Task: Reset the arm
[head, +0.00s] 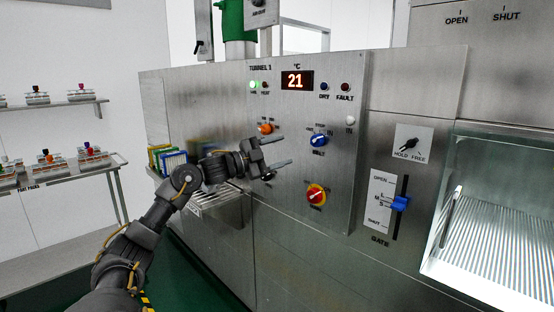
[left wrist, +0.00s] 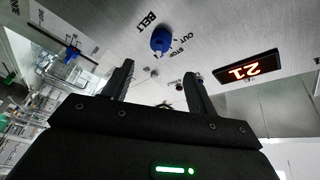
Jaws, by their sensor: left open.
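My left arm comes in from the lower left in the head view. My left gripper (head: 284,151) is open and empty, in front of the steel control panel (head: 340,90). It is just below the orange knob (head: 265,128) and left of the blue knob (head: 319,141). In the left wrist view my left gripper (left wrist: 158,72) has its two dark fingers apart with nothing between them. Beyond the fingertips is a blue knob (left wrist: 162,39) marked BELT. My right gripper is in neither view.
The panel has a red-and-yellow switch (head: 316,194) and a lit display (head: 297,80) reading 21. A blue gate lever (head: 400,203) sits in a slot at right. A rack of coloured items (head: 168,160) stands behind my forearm. Shelves (head: 60,175) are at left.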

